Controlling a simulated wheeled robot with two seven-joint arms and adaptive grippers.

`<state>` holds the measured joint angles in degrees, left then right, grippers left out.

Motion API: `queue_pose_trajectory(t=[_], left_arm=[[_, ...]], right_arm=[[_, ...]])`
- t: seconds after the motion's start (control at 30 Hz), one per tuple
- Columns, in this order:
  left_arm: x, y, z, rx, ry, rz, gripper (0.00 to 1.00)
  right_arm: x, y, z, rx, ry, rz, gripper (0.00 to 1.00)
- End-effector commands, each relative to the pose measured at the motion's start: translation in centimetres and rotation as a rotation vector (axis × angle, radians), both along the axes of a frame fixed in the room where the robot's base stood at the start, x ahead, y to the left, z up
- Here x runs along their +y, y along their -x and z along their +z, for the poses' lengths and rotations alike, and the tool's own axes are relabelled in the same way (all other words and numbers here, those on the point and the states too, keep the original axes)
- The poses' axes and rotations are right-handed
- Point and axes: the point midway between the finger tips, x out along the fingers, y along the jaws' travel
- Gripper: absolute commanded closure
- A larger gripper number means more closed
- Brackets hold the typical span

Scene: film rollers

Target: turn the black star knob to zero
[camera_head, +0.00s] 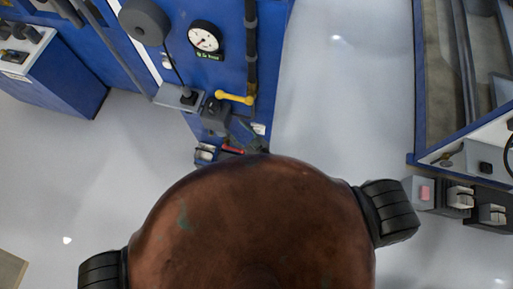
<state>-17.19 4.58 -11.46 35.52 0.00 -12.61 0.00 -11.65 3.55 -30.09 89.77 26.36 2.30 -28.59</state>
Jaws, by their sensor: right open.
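A dark shape (251,136) low on the panel seems to be my right gripper, open, mostly hidden by my brown body. I cannot make out its fingertips or any contact with a knob. My left gripper is not in view.
A yellow handle (234,98) and a red handle (232,150) stick out from the panel. A dark grey roller (145,21) is at the upper left. Grey boxes (459,199) stand by a blue-framed machine (420,100) at right. Pale floor (335,85) lies clear between the machines.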

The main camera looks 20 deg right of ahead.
Motion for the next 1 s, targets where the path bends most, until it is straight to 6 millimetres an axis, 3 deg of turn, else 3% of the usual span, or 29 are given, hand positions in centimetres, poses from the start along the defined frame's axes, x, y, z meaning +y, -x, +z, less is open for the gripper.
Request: queue_pose_trajectory(t=[0.5,1.0], left_arm=[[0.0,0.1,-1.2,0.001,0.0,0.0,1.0],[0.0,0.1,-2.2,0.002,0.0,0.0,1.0]], right_arm=[[-3.5,2.5,-9.1,0.149,0.068,-0.024,0.51],[-6.9,5.6,-16.7,0.285,0.123,-0.051,0.51]])
